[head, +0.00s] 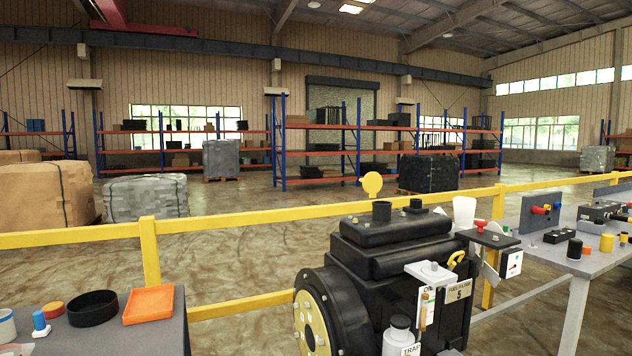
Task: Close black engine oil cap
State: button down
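A black engine-like machine (385,270) stands at the centre right with a round yellow-beige plate on its left end. On its top are a black cylindrical neck (381,211) and a smaller black knob-like cap (416,205). I cannot tell for certain which of these is the engine oil cap, or whether it is open or closed. A yellow disc (372,185) stands upright just behind the black neck. Another black cylinder (574,249) stands on the grey table at the right. My gripper is not in view.
A yellow railing (240,219) runs behind the machine. The left table (150,338) holds a black round tray (92,308), an orange tray (148,304) and small coloured parts. The right grey table (548,262) holds several parts. A white cup-like funnel (464,212) is at the machine's right.

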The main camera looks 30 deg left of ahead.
aim_at(373, 183)
jog(key=u, duration=0.7)
jog(key=i, duration=0.65)
jog(key=u, duration=0.65)
